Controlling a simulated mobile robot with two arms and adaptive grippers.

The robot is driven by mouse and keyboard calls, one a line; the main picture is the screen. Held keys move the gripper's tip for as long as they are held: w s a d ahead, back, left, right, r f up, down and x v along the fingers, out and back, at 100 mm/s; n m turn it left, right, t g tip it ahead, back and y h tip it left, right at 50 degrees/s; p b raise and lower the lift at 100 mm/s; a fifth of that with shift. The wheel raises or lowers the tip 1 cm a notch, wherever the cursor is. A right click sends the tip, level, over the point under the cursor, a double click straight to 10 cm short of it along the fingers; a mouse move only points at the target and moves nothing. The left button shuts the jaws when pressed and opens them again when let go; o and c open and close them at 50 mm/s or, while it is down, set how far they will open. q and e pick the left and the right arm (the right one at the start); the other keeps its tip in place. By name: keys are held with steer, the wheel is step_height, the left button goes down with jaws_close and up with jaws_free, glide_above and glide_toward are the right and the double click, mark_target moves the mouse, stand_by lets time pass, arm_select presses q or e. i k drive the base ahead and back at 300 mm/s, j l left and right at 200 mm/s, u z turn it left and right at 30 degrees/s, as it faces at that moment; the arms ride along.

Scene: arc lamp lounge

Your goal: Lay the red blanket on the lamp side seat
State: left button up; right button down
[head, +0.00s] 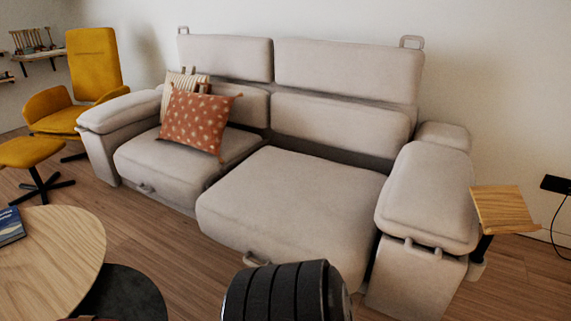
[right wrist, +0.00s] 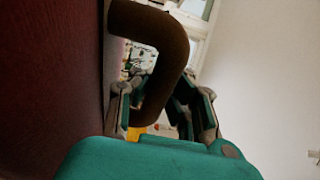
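The sofa in the head view has two visible seats, a left seat (head: 150,165) and a right seat (head: 290,200). The right seat is bare. I see no red blanket and no lamp pole or shade, so I cannot tell which seat is the lamp side one. In the right wrist view my right gripper (right wrist: 165,105) has its green and grey fingers spread apart, on either side of a dark brown curved bar (right wrist: 175,50). Background shows between the bar and the left finger. The bar runs from a dark reddish-brown panel (right wrist: 50,80). My left gripper is in neither view.
A red patterned cushion (head: 200,118) and a striped cushion (head: 185,80) lean on the left seat. A round wooden table (head: 60,260) is at lower left, near a yellow chair (head: 95,65) and footstool (head: 28,152). A small wooden side tray (head: 505,209) stands by the right armrest.

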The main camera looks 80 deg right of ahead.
mark_target(302, 197)
steer(key=l+z, duration=0.15)
steer(key=z, duration=0.25)
steer(key=i+l+z, duration=0.1)
steer(key=z, duration=0.3)
steer(key=l+z, duration=0.15)
steer(key=z, duration=0.25)
steer(key=i+l+z, duration=0.1)
steer(key=z, duration=0.3)
steer(key=i+l+z, duration=0.2)
steer(key=i, duration=0.2)
steer(key=i+l+z, duration=0.2)
steer(key=i, duration=0.25)
steer(key=i+l+z, duration=0.15)
steer(key=i, duration=0.3)
